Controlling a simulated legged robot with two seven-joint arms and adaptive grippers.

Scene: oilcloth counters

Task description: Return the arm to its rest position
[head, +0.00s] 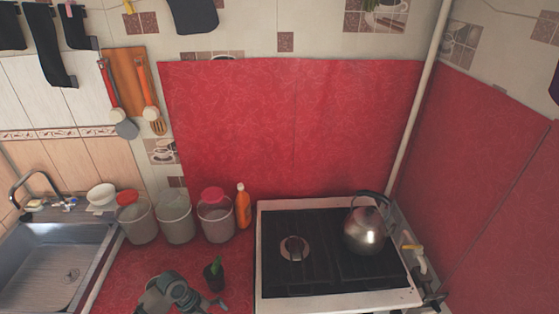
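A grey-green gripper (170,294) of mine shows at the bottom edge, left of the middle, above the red counter. I take it to be my left one, though its arm is mostly cut off by the frame. Its fingertips are not clear, so I cannot tell whether it is open or shut. Just to its right stands a small dark pot with a green plant (214,274), upright and seemingly apart from the gripper. My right gripper is not in view.
Several grey canisters, one with a red lid (212,194), and an orange bottle (242,206) line the back of the red counter (125,268). A stove (315,255) with a kettle (366,230) is right. A sink (55,265) is left.

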